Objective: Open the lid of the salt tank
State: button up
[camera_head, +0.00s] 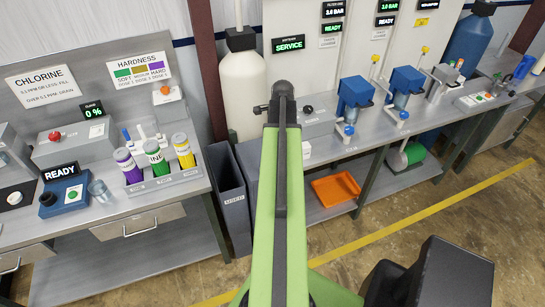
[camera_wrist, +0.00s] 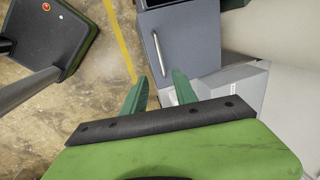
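In the wrist view, a flat blue-grey panel with a silver bar handle (camera_wrist: 159,54) fills the upper middle. It looks like the lid of the salt tank (camera_wrist: 193,42), lying shut, though no label is readable. My gripper (camera_wrist: 160,78) is open and empty, its two green fingers apart. In the head view my green arm covers the middle, and I cannot make out the gripper or the tank there.
A narrow dark open bin (camera_head: 231,197) stands left of my arm. The chlorine bench (camera_head: 130,249) is at the left and a long bench (camera_head: 330,150) at the right, with an orange tray (camera_head: 335,188) below. Bare floor (camera_head: 440,213) with a yellow line lies in front.

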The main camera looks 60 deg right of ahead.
jog(key=w+f+b, duration=0.1)
jog(key=f+b, duration=0.4)
jog(key=w+d+f+b, duration=0.1)
jog(key=f+b, duration=0.5)
jog(key=d+f+b, duration=0.1)
jog(key=f+b, duration=0.5)
jog(key=shift+w+f, duration=0.15)
jog(key=shift+w, duration=0.25)
grip_shut()
dwell(0.4)
